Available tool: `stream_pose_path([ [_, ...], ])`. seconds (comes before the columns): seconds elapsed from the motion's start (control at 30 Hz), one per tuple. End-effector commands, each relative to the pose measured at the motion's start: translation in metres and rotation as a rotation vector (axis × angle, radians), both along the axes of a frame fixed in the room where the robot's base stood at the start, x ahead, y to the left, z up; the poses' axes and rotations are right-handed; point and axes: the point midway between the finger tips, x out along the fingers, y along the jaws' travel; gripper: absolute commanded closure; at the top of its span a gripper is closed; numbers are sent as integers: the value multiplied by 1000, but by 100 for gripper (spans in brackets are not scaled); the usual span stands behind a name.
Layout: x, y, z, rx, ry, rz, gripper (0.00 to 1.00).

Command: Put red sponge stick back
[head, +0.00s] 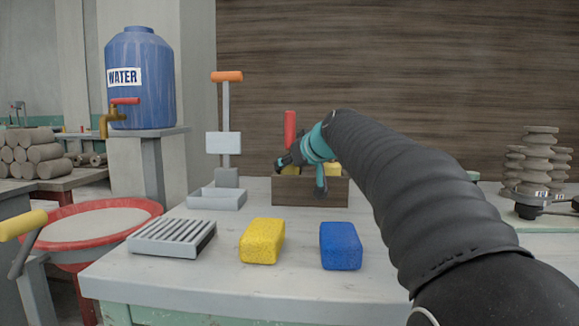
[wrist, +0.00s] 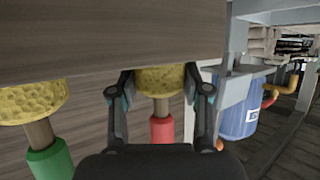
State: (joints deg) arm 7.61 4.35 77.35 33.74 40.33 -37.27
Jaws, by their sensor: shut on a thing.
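The red sponge stick (head: 290,128) stands upright, red handle up and yellow sponge end down, at the left part of the brown wooden box (head: 335,192). In the wrist view, which is upside down, its red handle (wrist: 161,130) and sponge (wrist: 160,80) show, the sponge partly hidden by the box wall (wrist: 110,40). My gripper (wrist: 160,95) is shut on the stick, a finger on each side near the sponge. A second stick with a green handle (wrist: 50,163) stands beside it, its sponge (wrist: 32,102) also partly hidden by the box. Whether the red stick touches the box floor is hidden.
A grey stand with orange top (head: 227,76) is left of the box. A slotted grey tray (head: 172,238), a yellow sponge block (head: 262,241) and a blue block (head: 340,246) lie in front. A blue water tank (head: 140,85) stands left. My arm covers the table's right side.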

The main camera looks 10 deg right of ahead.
Motion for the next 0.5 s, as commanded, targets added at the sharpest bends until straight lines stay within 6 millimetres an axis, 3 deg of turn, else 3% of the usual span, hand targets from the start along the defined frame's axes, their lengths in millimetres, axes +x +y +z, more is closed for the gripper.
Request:
stream_pose_path([
  [0.1, 0, 0, -6, -1, 12, 2, 94],
  [0.13, 0, 0, -7, -1, 14, 3, 45],
  [0.2, 0, 0, -8, -2, 15, 3, 28],
  [0.5, 1, 0, -9, -2, 18, 3, 28],
])
